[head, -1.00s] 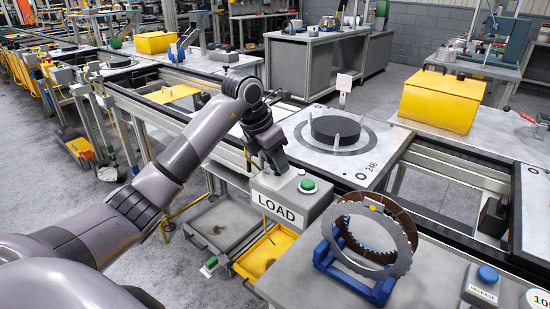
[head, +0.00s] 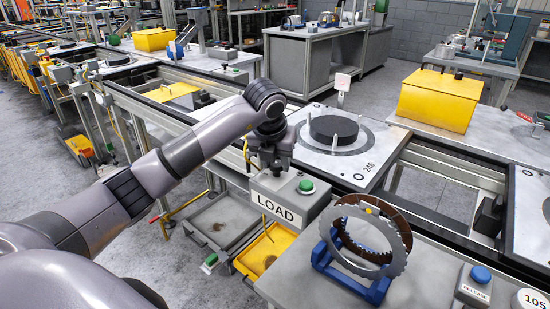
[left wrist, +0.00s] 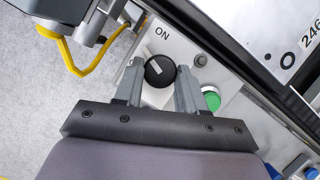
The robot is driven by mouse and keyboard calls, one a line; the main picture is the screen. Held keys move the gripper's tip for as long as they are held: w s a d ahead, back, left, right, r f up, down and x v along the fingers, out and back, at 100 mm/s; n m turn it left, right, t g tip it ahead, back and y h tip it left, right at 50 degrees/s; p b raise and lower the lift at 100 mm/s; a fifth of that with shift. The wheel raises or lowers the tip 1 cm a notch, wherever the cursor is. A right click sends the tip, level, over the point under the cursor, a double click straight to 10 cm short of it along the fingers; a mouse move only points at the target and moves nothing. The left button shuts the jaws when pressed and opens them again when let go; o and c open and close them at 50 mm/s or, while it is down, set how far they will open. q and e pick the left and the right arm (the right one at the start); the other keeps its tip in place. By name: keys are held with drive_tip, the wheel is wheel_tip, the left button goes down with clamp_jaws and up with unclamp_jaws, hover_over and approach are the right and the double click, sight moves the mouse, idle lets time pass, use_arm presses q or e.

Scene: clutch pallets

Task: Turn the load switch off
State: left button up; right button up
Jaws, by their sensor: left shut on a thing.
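The load switch is a black round knob (left wrist: 159,71) with a light pointer mark, on top of a grey box beside the word ON. In the head view this box (head: 316,205) carries a LOAD label and a green button (head: 306,186); the green button also shows in the left wrist view (left wrist: 211,98). My left gripper (left wrist: 164,66) has its two fingers on either side of the knob, shut on it. In the head view my left gripper (head: 273,168) is over the box and hides the knob. My right gripper is not in view.
A blue stand (head: 345,282) with toothed rings (head: 378,240) is right of the box. A pallet (head: 370,165) marked 246 with a black disc lies behind it. A yellow bin (head: 265,255) is below. A blue release button (head: 480,275) is at the lower right.

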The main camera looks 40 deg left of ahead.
use_arm(q)
drive_tip(key=shift+w+d+r+n+g+y, duration=0.15)
drive_tip(key=shift+n+y, duration=0.25)
drive_tip(key=shift+n, duration=0.7)
drive_tip(key=shift+s+a+f+n+g+y, duration=0.1)
drive_tip(key=shift+n+g+y, duration=0.25)
drive_tip(key=shift+n, duration=0.75)
drive_tip(key=o, duration=1)
drive_tip(key=shift+o, duration=0.2)
drive_tip(key=shift+d+r, duration=0.1)
drive_tip(key=v, duration=0.7)
drive_tip(key=shift+b, duration=0.4)
